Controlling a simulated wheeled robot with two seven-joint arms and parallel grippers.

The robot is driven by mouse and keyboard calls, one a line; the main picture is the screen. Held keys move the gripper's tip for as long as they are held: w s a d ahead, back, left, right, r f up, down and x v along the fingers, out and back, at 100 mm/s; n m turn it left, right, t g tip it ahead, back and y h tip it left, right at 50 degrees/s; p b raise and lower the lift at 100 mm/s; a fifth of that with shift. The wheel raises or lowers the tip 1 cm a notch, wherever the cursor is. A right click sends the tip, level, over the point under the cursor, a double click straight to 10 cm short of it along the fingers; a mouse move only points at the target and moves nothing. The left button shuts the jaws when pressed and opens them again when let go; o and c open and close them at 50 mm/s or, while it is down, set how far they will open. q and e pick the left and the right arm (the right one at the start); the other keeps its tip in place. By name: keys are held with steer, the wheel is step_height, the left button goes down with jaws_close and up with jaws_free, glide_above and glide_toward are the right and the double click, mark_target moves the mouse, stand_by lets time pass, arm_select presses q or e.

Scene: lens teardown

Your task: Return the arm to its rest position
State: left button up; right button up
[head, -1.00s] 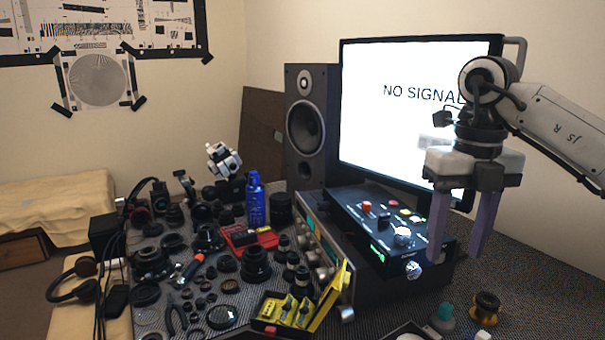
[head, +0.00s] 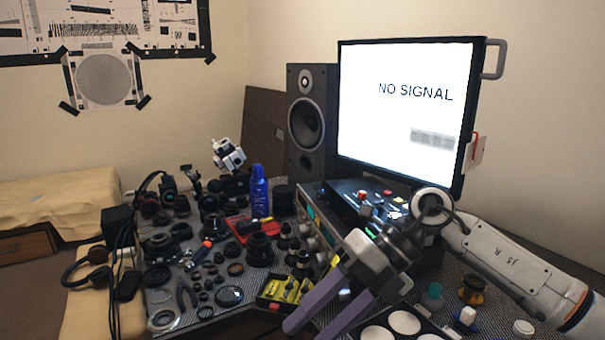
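My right arm (head: 510,265) comes in from the right, low over the front right of the table. Its gripper (head: 308,331) points down and to the left. The two purple fingers are apart, and nothing shows between them. The fingers hang in front of the yellow-lined case (head: 286,290) and left of a tray with round white discs (head: 404,322). I cannot tell how far above the table the fingertips are. My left arm and gripper are not in view.
A monitor (head: 408,115) reading "NO SIGNAL" and a speaker (head: 306,122) stand behind. The control box (head: 345,196) is partly hidden by my arm. A blue bottle (head: 259,190) and many lens parts crowd the table's left. Small jars (head: 472,290) stand under my forearm.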

steer(key=s+a+r+m+t+y, duration=0.25)
steer(key=a+m+y, duration=0.35)
steer(key=a+y, duration=0.4)
steer(key=w+d+f+m+t+h, duration=0.2)
steer(key=d+f+m+t+h, duration=0.3)
steer(key=d+f+m+t, duration=0.5)
steer(key=w+d+f+m+t+h, duration=0.3)
steer(key=f+m+t, duration=0.35)
steer(key=m, duration=0.75)
steer(key=s+d+f+m+g+h, duration=0.3)
steer(key=s+d+f, duration=0.3)
steer(key=s+f, duration=0.5)
steer(key=s+d+f+m+g+h, duration=0.4)
steer(key=s+d+f+h, duration=0.1)
steer(key=s+f, duration=0.5)
steer(key=shift+s+d+f+m+h, duration=0.3)
steer(key=shift+s+d+f+m, duration=0.1)
steer(key=shift+f, duration=0.5)
